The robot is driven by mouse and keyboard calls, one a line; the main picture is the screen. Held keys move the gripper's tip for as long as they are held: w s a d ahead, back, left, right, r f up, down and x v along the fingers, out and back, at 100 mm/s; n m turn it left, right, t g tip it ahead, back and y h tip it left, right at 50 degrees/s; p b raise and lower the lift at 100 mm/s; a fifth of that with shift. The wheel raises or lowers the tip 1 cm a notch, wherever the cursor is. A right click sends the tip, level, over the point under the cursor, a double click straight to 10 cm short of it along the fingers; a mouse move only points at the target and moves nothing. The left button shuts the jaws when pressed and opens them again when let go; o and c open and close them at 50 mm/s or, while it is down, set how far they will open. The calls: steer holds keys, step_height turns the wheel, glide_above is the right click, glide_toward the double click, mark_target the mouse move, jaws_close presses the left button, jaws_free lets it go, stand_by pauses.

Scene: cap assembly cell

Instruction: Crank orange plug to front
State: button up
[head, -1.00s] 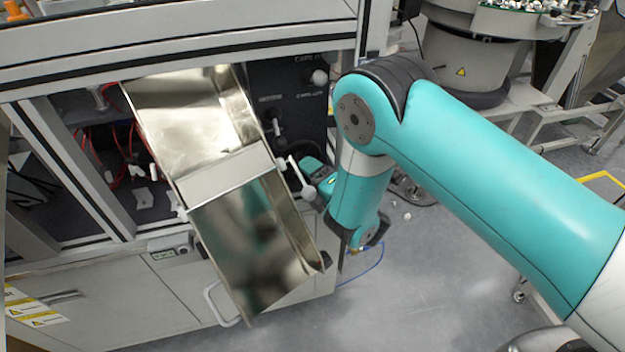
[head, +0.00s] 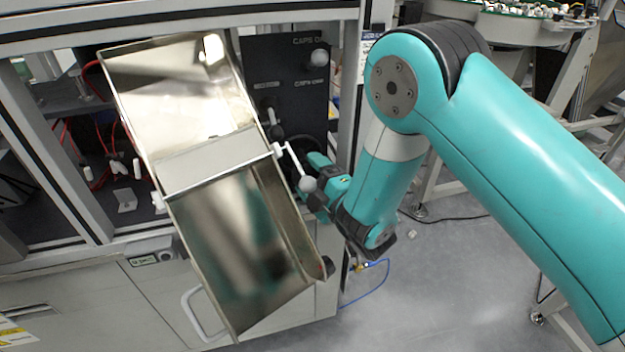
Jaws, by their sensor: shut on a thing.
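No orange plug can be made out in the head view. My gripper (head: 318,200) is low in front of the dark control panel (head: 290,75), just right of the metal chute. It is shut on a part that is mostly hidden, apparently the crank handle. A dark round part shows behind the chute near the gripper. A white lever (head: 292,163) with a grey ball end (head: 308,184) sticks out from the chute's right side. The ball overlaps my gripper in the picture, and I cannot tell whether they touch.
The open metal chute (head: 208,160) slants across the front of the machine, close to my gripper. A grey knob (head: 319,57) sits high on the panel. A white door handle (head: 200,312) is below. Grey floor (head: 440,290) is free at the right.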

steer(key=shift+s+a, duration=0.1)
steer(key=o, duration=0.8)
steer(key=shift+o, duration=0.7)
steer(key=shift+p, duration=0.3)
